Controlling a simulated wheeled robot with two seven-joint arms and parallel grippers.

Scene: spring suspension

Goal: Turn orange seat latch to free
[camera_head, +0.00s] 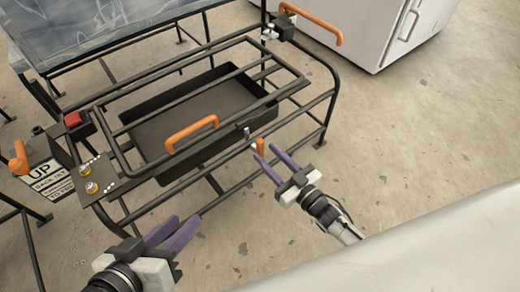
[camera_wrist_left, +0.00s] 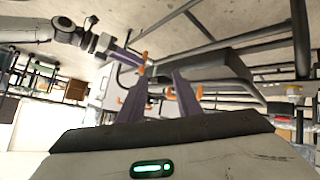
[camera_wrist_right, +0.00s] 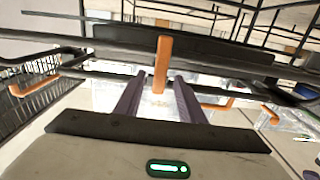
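The small orange seat latch (camera_head: 260,146) is at the front edge of the black seat frame (camera_head: 138,166), just beyond my right gripper. In the right wrist view the latch (camera_wrist_right: 162,62) is an upright orange bar, with its lower end in line with the gap between the fingers. My right gripper (camera_head: 264,151) is open, with purple fingers pointing at the latch; I cannot tell if they touch it. My left gripper (camera_head: 186,219) is open and empty near the frame's front left, well away from the latch. In the left wrist view its two fingers (camera_wrist_left: 160,80) stand apart.
A larger orange handle (camera_head: 192,134) is on the black tray's front. Another orange handle (camera_head: 312,26) is at the back right, and an orange lever (camera_head: 19,158) at the left. A red button (camera_head: 73,119) is on the frame's left side. A white cabinet (camera_head: 372,30) stands behind.

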